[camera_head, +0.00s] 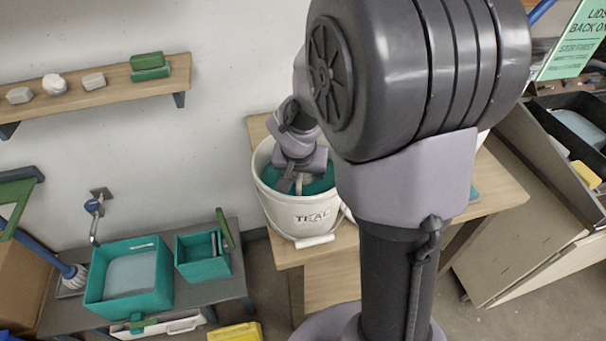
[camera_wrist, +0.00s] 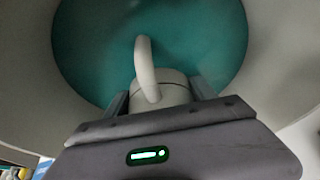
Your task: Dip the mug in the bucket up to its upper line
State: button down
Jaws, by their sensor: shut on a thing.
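A white bucket (camera_head: 305,217) marked TEAL stands on a wooden bench and holds teal glaze (camera_head: 270,178). My gripper (camera_head: 297,184) reaches down inside the bucket's rim, and its fingers also show in the wrist view (camera_wrist: 160,98). It is shut on a pale mug (camera_wrist: 163,92), with one finger on each side. The mug's curved handle (camera_wrist: 146,68) faces up in the wrist view, over the teal glaze (camera_wrist: 205,40). A thin dark line crosses the mug's body. How deep the mug sits in the glaze is hidden.
The bucket's wall surrounds my gripper closely. Teal tubs (camera_head: 128,275) and (camera_head: 203,256) stand on a low grey table at left. A wall shelf (camera_head: 95,92) holds several small blocks. A cabinet (camera_head: 530,210) stands at right.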

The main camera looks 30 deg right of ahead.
notch_tip(320, 180, down, 2)
jog(key=shift+f+b, duration=0.1)
jog(key=shift+b, duration=0.95)
jog(key=shift+s, duration=0.15)
dwell(0.8)
dwell(0.6)
notch_tip(320, 180, up, 8)
jog(key=p, duration=0.6)
jog(key=shift+r, duration=0.25)
dwell(1.2)
notch_tip(320, 180, up, 10)
jog(key=p, duration=0.7)
